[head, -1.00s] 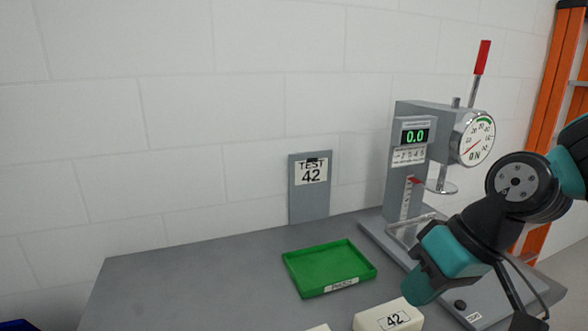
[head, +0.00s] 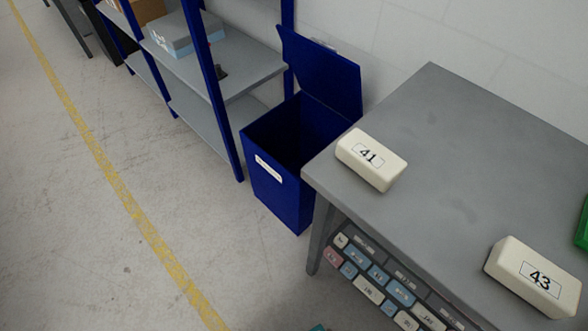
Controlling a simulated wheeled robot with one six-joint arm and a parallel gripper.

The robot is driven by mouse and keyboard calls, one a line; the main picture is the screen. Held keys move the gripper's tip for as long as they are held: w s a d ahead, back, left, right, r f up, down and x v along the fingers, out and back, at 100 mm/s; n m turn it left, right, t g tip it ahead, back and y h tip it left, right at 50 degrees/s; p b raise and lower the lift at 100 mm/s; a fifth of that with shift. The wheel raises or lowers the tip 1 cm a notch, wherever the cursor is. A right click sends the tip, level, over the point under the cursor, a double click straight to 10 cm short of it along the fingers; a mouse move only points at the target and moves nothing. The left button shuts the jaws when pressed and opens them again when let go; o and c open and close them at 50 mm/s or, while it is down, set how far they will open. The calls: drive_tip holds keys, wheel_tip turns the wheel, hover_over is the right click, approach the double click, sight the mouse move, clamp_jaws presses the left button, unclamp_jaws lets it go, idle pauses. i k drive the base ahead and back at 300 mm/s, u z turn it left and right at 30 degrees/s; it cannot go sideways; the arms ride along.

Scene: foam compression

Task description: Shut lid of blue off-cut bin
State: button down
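The blue off-cut bin (head: 277,187) stands on the floor between the shelf rack and the grey bench, with a white label on its front. Its lid (head: 322,72) is up, tilted back near the wall, and the bin's dark inside shows. The bench corner and the foam block marked 41 lie in front of part of the bin's right side. My gripper is not in this view; only a small teal bit shows at the bottom edge.
Foam block 41 (head: 372,159) lies at the left end of the bench (head: 450,150); foam block 43 (head: 533,278) is nearer the front right. A green tray (head: 582,225) shows at the right edge. The blue-framed shelf rack (head: 212,95) stands left of the bin. The floor (head: 70,200) at left is clear.

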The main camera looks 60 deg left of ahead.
sight(333, 80)
drive_tip(key=u, duration=1.75)
drive_tip(key=k, duration=1)
drive_tip(key=u, duration=1.25)
drive_tip(key=i, duration=1.15)
drive_tip(key=u, duration=0.35)
drive_tip(key=i, duration=1.05)
drive_tip(key=z, duration=0.75)
drive_tip(key=i, duration=0.65)
drive_tip(key=z, duration=1.4)
drive_tip(key=i, duration=0.75)
drive_tip(key=z, duration=0.35)
